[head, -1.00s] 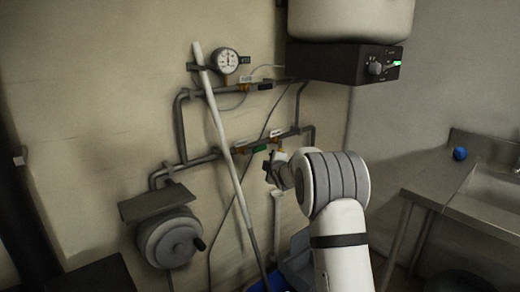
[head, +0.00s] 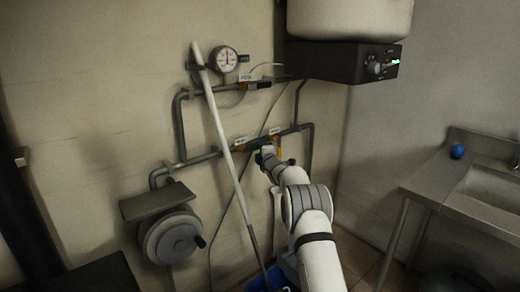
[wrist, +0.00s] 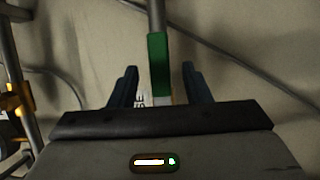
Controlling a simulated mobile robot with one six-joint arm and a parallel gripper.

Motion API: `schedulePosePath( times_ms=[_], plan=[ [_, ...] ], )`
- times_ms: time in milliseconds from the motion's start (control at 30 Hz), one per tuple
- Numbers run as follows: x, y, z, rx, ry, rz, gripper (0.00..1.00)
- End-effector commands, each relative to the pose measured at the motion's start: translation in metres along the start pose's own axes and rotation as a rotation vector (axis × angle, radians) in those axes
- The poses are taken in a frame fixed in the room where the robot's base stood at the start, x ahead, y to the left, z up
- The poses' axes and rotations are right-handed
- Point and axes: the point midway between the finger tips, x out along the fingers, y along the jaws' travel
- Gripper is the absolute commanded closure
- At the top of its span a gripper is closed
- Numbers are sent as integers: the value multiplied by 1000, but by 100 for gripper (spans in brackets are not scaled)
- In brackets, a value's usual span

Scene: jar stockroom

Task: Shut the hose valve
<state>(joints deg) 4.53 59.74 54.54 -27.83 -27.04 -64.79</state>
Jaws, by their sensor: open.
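A green-sleeved lever (wrist: 158,65) shows in the wrist view, lying between the two dark fingers of my gripper (wrist: 158,84). The fingers are spread, with a gap on both sides of the lever; I cannot tell how deep it lies between them. In the head view, my gripper (head: 264,152) is at the lower wall pipe (head: 205,158), covering most of the green part there. An orange valve fitting (head: 241,142) shows just left of it. I cannot read which valve is the hose valve.
A white pole (head: 222,130) leans across the pipes just left of my gripper. A second valve (head: 258,86) and a gauge (head: 224,59) sit above. A hose reel (head: 172,238) is lower left, a boiler box (head: 345,62) upper right, a sink counter (head: 440,185) right.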

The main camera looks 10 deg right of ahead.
Motion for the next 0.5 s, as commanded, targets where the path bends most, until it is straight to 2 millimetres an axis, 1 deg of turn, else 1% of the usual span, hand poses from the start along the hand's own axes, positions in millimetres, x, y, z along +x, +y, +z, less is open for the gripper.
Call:
schedulePosePath(
  times_ms=[100, 200, 500],
  plan=[
    [8, 0, 0, -1, 0, -1, 56],
    [12, 0, -1, 0, 0, 0, 56],
    [14, 0, -1, 1, 0, -1, 56]
  ],
)
